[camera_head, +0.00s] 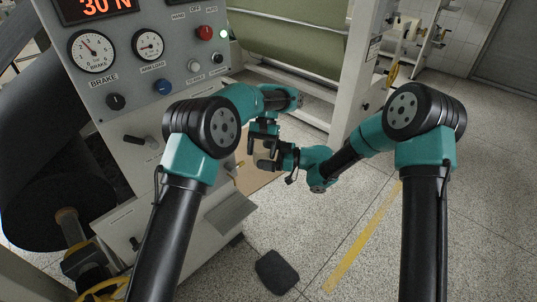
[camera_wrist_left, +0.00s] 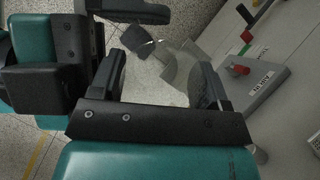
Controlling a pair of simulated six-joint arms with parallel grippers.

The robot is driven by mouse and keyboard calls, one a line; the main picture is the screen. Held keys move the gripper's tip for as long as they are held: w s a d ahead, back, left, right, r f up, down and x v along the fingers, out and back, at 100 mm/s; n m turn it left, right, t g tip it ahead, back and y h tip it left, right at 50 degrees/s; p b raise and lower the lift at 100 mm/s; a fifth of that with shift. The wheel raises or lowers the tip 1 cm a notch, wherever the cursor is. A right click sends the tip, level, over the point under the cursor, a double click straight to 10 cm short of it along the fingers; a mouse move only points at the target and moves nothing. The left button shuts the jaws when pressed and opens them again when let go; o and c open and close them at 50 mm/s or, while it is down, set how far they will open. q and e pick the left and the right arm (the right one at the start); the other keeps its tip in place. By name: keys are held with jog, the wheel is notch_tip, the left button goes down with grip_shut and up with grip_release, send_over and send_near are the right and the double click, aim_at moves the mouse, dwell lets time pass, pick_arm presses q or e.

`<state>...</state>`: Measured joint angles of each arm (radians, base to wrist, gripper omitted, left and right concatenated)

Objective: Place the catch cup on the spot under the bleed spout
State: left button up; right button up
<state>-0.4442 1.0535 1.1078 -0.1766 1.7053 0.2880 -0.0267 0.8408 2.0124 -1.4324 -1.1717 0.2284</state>
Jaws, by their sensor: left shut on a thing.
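My left gripper (camera_head: 262,149) points down beside the machine's front. In the left wrist view its two fingers (camera_wrist_left: 162,80) are apart and shut on a clear, see-through catch cup (camera_wrist_left: 172,68). The cup's outline is faint, and I cannot make it out in the head view. My right gripper (camera_head: 266,164) is close beside the left one, pointing left. Part of it also shows at the upper left of the left wrist view (camera_wrist_left: 130,11). I cannot tell how wide its fingers are. I cannot make out the bleed spout or the spot under it clearly.
A grey machine with a control panel (camera_head: 125,75) stands at the left. A red knob (camera_wrist_left: 238,70) beside a white label shows in the left wrist view. A dark pad (camera_head: 276,271) lies on the speckled floor. A yellow line (camera_head: 362,238) crosses open floor.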

aim_at(265, 146)
jog(key=c, duration=0.9)
pick_arm(q)
jog(key=o, duration=1)
pick_arm(e)
jog(key=shift+c, duration=0.4)
pick_arm(q)
jog(key=shift+d, duration=0.1)
jog(key=v, duration=0.5)
jog(key=shift+r, duration=0.1)
pick_arm(e)
jog(key=shift+s+a+f, duration=0.1)
pick_arm(q)
jog(key=shift+v, duration=1.15)
jog(key=shift+w+a, duration=0.1)
jog(key=shift+a, duration=0.1)
